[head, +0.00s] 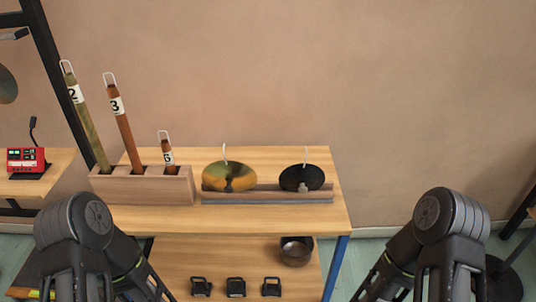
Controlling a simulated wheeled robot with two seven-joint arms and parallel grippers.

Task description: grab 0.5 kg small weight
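Three small black weights with handles stand in a row on the lower wooden shelf: a left one (202,287), a middle one (236,287) and a right one (271,287). Their markings are too small to read, so I cannot tell which is 0.5 kg. My two dark arms show at the bottom left and bottom right of the head view. Both run out of the lower edge, and neither gripper is in view.
The table top (275,217) carries a wooden block (142,190) with numbered tubes and a rack (266,198) with two round discs. A metal bowl (296,252) sits on the lower shelf behind the weights. A blue leg (336,268) stands at the right. A red device (27,160) is far left.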

